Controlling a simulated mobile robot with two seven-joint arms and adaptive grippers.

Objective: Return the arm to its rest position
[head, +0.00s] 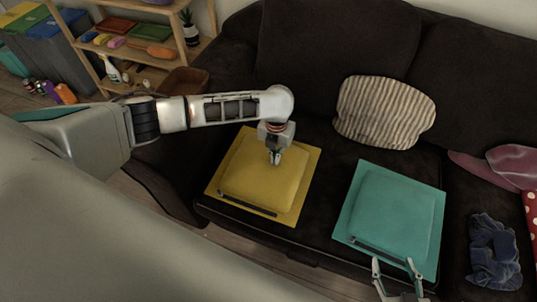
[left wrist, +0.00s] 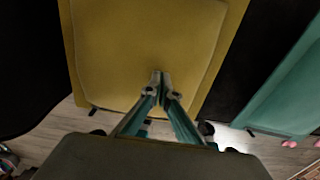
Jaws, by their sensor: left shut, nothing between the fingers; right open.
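My left arm reaches in from the left in the head view. Its gripper (head: 275,157) points down over the yellow cushion (head: 250,180), which lies on the dark sofa. In the left wrist view the same gripper (left wrist: 160,82) has its fingertips together with nothing between them, over the yellow cushion (left wrist: 145,40). I cannot tell whether the tips touch the cushion. My right gripper (head: 397,268) is open and empty at the front edge of the teal cushion (head: 395,215).
A striped pillow (head: 385,112) leans on the sofa back (head: 340,40). Dark blue crumpled cloth (head: 494,252) lies at the right. A wooden shelf (head: 150,65) with trays and a plant (head: 189,28) stands at the back left. Bins and bottles stand beyond it.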

